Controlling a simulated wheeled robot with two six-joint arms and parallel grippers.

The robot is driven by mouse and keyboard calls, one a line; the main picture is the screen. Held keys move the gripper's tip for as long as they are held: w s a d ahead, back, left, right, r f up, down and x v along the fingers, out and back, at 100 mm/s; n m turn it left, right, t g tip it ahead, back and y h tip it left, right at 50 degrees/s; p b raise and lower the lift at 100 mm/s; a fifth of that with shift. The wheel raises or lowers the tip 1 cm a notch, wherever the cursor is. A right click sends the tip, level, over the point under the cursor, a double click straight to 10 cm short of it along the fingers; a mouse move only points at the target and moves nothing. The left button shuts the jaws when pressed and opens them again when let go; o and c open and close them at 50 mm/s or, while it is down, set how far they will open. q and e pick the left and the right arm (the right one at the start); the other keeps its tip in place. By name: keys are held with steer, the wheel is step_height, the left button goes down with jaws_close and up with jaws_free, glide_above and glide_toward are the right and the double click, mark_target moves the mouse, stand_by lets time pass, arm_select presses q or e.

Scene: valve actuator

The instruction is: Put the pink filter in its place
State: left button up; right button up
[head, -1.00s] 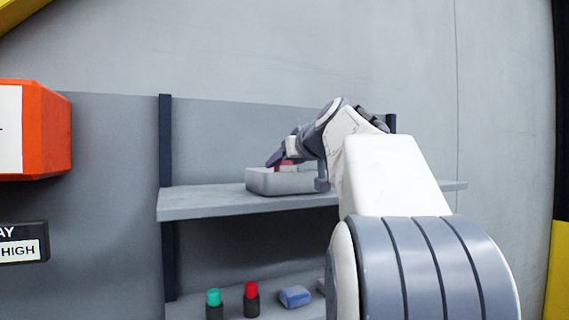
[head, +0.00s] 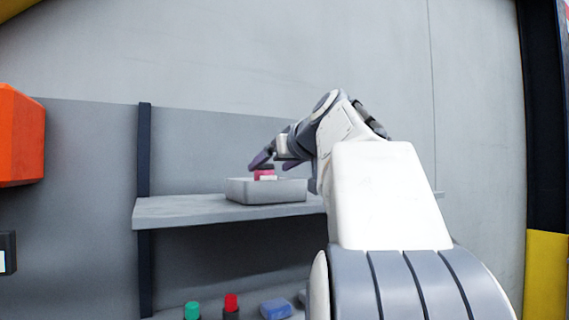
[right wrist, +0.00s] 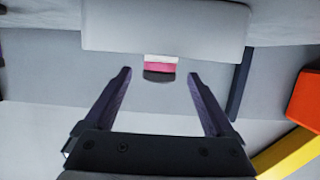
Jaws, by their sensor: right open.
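The pink filter (head: 265,174), with a dark cap and a white band, stands in the light grey tray (head: 266,191) on the upper shelf. My right gripper (head: 274,163) is at the tray, its fingers spread near the filter's top. In the right wrist view, which looks inverted, the filter (right wrist: 160,68) sits between the open fingertips with a gap on each side, against the tray (right wrist: 165,28). The filter's lower part is hidden by the tray wall. My left gripper is not in view.
The grey upper shelf (head: 175,210) has free room left of the tray. Below are a green-topped item (head: 192,310), a red-topped item (head: 231,303) and a blue block (head: 276,309). An orange box (head: 20,135) is at the left wall.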

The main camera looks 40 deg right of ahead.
steer(key=b+v, duration=0.1)
steer(key=v, duration=0.6)
steer(key=shift+s+a, duration=0.1)
steer(key=shift+s, duration=0.05)
